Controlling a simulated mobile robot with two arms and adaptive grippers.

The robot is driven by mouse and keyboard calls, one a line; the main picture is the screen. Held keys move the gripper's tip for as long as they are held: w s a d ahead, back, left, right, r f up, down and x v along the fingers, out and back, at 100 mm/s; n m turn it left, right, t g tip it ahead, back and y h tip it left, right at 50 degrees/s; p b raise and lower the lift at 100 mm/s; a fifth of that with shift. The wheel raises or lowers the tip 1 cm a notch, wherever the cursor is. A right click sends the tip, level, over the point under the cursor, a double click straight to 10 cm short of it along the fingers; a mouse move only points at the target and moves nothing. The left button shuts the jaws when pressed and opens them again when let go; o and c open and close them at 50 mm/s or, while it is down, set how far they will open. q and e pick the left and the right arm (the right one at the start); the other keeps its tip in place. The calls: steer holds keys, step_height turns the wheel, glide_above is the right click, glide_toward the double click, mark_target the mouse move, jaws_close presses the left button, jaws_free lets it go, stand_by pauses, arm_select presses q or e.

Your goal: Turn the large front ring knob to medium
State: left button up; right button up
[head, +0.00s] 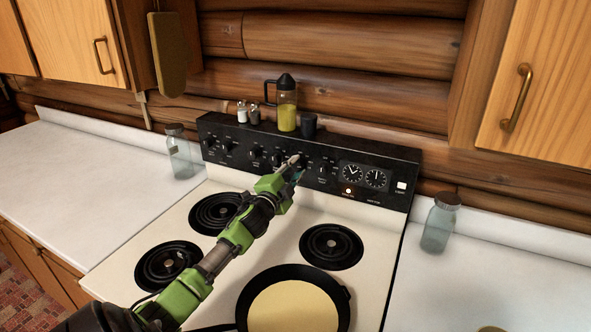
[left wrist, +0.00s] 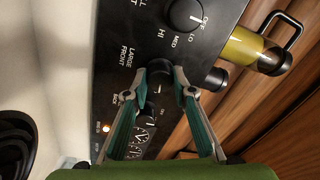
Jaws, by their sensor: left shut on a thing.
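The black control panel (head: 222,137) at the back of the stove carries a row of round black knobs. My left gripper (head: 297,163) reaches across the stovetop to a knob near the panel's middle. In the left wrist view, the teal fingers of my left gripper (left wrist: 160,84) are closed around a dark knob (left wrist: 157,87) beside the printed words "LARGE FRONT". The fingers largely hide this knob and its marks, so I cannot read its setting. A neighbouring knob (left wrist: 186,13) shows the labels OFF, LO, MED and HI. My right gripper is not in view.
A black pan (head: 345,296) with pale yellow contents sits on the front right burner. Bare coil burners (head: 331,246) surround it. A jug (head: 287,105), dark cup (head: 309,125) and shakers (head: 242,111) stand atop the panel. An orange light (head: 348,190) glows. Glass jars flank the stove.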

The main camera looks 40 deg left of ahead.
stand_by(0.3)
arm_select(q)
steer(key=o, duration=1.1)
steer(key=v, duration=1.2)
